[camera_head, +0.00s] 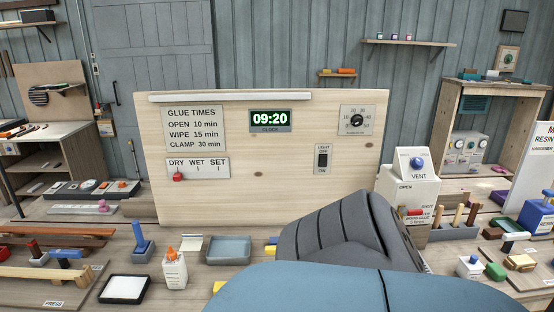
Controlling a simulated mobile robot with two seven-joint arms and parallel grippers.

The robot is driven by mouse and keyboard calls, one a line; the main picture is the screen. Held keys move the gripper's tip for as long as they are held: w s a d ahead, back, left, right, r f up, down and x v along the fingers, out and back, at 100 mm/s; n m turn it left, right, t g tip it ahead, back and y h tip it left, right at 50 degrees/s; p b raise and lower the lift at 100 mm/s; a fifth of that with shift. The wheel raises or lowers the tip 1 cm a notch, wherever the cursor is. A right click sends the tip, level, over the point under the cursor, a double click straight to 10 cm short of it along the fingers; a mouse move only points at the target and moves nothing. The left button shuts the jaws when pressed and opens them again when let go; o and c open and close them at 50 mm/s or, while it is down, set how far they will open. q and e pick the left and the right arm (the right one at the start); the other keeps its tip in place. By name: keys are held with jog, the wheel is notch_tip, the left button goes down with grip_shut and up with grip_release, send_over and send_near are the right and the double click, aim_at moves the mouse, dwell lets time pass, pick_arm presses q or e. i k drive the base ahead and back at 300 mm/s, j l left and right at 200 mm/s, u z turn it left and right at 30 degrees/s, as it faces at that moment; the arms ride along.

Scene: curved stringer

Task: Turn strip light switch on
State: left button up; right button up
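The light switch (323,158) is a small dark rocker on an upright pale wooden board (250,205). Its plate reads LIGHT and OFF above the rocker and ON below it. The rocker's tilt is too small to tell. A long white strip (230,97), which looks like the strip light, runs along the board's top edge; no clear glow shows on it. Neither gripper is in view. A large grey and blue part of my own arm fills the lower middle and right, below the switch, and hides part of the bench and the board's lower right.
The board also carries a clock (270,119) reading 09:20, a dial (356,120), a GLUE TIMES sign (194,129) and a slider panel (198,168). A VENT box (408,187) stands at right. A glue bottle (175,270) and trays crowd the bench in front.

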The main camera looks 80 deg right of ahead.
aim_at(323, 158)
jog(key=z, duration=2.85)
